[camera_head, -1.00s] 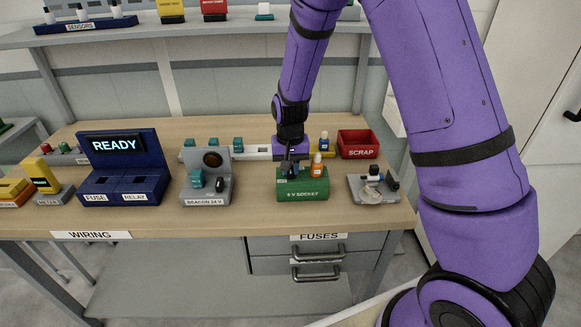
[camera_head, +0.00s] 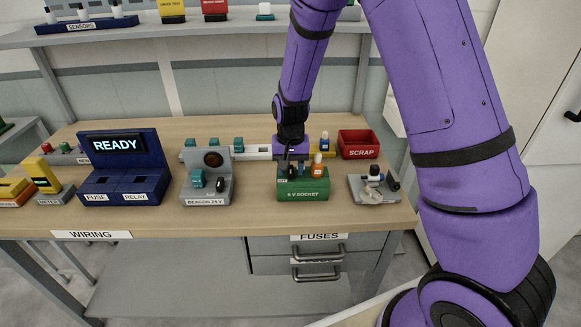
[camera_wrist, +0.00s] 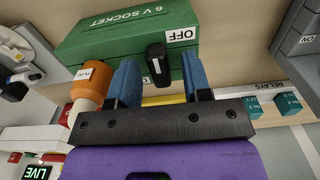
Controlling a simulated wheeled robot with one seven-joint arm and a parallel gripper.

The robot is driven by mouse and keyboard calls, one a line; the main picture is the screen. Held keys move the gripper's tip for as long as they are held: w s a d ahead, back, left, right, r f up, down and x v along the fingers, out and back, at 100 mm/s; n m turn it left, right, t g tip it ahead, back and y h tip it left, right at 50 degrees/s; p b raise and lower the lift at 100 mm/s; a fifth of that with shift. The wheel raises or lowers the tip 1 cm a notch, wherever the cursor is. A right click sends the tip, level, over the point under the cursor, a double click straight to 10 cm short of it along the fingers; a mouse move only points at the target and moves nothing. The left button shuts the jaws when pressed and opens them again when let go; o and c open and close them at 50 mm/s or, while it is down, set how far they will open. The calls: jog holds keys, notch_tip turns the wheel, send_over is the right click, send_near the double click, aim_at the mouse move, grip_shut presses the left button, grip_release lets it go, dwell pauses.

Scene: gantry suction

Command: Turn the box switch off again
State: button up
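The green 6 V socket box (camera_head: 303,191) stands near the bench's front edge. In the wrist view, the box (camera_wrist: 120,32) shows upside down, with a white OFF label (camera_wrist: 181,36) beside its black switch lever (camera_wrist: 156,62). My gripper (camera_head: 291,168) is over the left part of the box. Its two blue fingers (camera_wrist: 158,75) are open, one on each side of the lever, with a gap to both. An orange plug (camera_head: 317,168) stands upright at the box, to the right of my fingers. My gripper partly hides the switch in the head view.
A beacon stand (camera_head: 208,184) with a dark lamp is left of the box. A grey fixture with a knob (camera_head: 372,187) stands close on the right. A rail (camera_head: 255,153) and a red scrap bin (camera_head: 358,143) are behind. A blue READY panel (camera_head: 114,146) is farther left.

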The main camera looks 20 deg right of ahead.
aim_at(290, 168)
notch_tip(290, 168, up, 11)
dwell(0.6)
dwell(0.3)
jog(key=s+d+r+n+t+y, duration=0.1)
jog(key=s+d+r+n+t, duration=0.3)
jog(key=s+r, duration=1)
jog(key=s+d+r, duration=0.1)
jog(key=s+r, duration=0.2)
jog(key=s, duration=0.4)
jog(key=s+d+r+t+h, duration=0.1)
jog(key=s+d+r, duration=0.1)
jog(key=s, duration=0.6)
jog(key=shift+d+r, duration=0.15)
jog(key=shift+r, duration=0.3)
